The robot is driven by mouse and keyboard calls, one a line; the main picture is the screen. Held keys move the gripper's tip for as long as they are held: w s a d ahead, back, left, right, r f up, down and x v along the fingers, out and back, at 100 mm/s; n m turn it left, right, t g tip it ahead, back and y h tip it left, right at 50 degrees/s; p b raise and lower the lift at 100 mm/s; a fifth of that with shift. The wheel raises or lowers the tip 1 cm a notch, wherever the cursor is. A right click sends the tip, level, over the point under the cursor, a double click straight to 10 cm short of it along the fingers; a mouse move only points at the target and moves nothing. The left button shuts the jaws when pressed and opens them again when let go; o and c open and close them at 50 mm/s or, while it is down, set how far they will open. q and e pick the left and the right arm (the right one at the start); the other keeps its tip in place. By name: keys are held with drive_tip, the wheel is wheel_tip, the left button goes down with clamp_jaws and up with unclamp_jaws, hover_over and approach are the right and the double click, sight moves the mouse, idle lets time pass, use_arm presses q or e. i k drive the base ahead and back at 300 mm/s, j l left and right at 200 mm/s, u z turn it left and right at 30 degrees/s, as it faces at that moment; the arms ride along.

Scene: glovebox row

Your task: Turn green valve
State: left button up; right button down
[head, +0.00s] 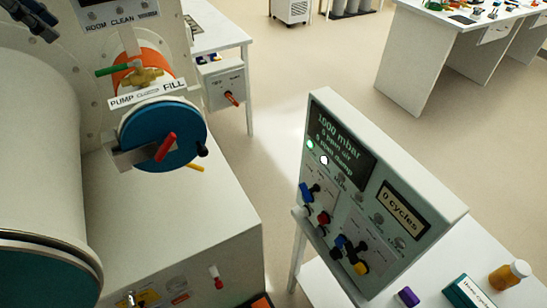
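The green valve (114,69) has a green lever on a brass body, in the upper left of the head view. Its lever points left, over the PUMP side of a white label (147,92) reading PUMP and FILL. An orange round part sits behind the brass body. My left gripper (42,22) appears as dark parts at the top left corner, cut by the picture's edge. It is apart from the valve, to its upper left. Whether its fingers are open is unclear. My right gripper is not in view.
A small blue round door (183,141) with a red handle sits just below the valve. A large white cylinder (38,150) fills the left side. A sloped control panel (350,200) reading 1000 mbar and 0 cycles stands on the right. Floor is clear between.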

sight(137, 63)
drive_tip(key=k+l, duration=0.7)
drive_tip(key=l, duration=0.1)
